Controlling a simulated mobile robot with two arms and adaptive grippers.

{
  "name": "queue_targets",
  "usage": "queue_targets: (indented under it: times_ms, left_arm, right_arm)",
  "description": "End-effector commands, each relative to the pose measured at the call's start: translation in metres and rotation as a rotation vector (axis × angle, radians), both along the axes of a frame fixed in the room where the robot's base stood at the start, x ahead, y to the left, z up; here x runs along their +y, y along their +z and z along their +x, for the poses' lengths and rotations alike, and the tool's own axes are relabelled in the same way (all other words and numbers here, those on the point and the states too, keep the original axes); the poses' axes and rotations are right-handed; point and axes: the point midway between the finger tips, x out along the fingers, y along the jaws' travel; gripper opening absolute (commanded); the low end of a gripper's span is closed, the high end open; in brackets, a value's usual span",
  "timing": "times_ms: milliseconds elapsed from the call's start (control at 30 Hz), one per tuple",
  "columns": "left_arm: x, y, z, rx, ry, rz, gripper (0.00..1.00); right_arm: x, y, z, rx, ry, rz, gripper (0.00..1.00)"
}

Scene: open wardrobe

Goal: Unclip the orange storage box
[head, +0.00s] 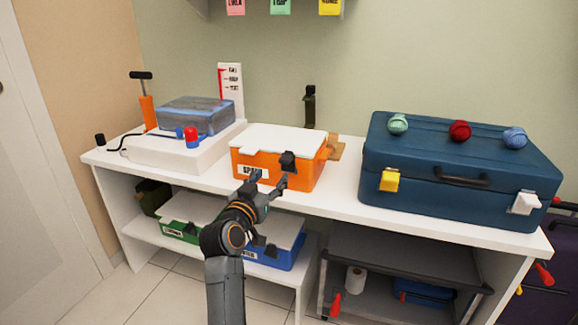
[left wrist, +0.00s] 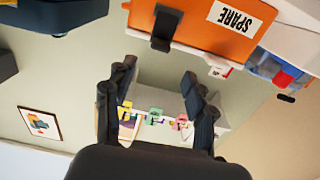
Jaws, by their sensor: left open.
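The orange storage box (head: 309,176) with a white lid (head: 285,137) stands on the white bench top. Its black clip (head: 288,161) is on the front, over the lid edge. My left gripper (head: 268,180) is in front of the box, open and empty, just below the clip. In the left wrist view, which is upside down, the box (left wrist: 200,22) is at the top with its SPARE label and the black clip (left wrist: 165,28). The open fingers (left wrist: 158,75) are below the clip, apart from it in that picture. My right gripper is not in view.
A white case (head: 170,152) with a clear-blue container is left of the box. A dark blue suitcase (head: 430,160) with yarn balls stands right. Green (head: 182,231) and blue (head: 287,256) lidded boxes sit on the lower shelf. Some bare bench top lies between box and suitcase.

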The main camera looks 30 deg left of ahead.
Motion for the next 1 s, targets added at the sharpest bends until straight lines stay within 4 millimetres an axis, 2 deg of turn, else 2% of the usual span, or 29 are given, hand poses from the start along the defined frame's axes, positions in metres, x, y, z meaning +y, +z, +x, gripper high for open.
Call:
queue_targets:
  times_ms: [300,433,500,700,967,1000]
  left_arm:
    - [0.015,-0.001,0.068,-0.002,-0.001,-0.003,0.55]
    - [0.02,0.0,0.089,-0.001,-0.001,-0.002,0.55]
    - [0.022,-0.001,0.098,0.0,-0.001,-0.001,0.55]
    - [0.025,0.0,0.111,0.0,0.0,-0.001,0.55]
    - [0.026,0.0,0.112,0.0,0.0,0.0,0.55]
    - [0.026,0.0,0.112,0.0,0.0,0.0,0.51]
  right_arm:
    - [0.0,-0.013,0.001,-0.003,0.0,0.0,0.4]
    - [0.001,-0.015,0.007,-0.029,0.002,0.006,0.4]
    - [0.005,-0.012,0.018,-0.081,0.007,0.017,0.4]
    - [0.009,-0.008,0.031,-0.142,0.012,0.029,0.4]
    - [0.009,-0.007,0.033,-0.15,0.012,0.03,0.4]
    - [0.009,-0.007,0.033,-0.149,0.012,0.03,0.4]
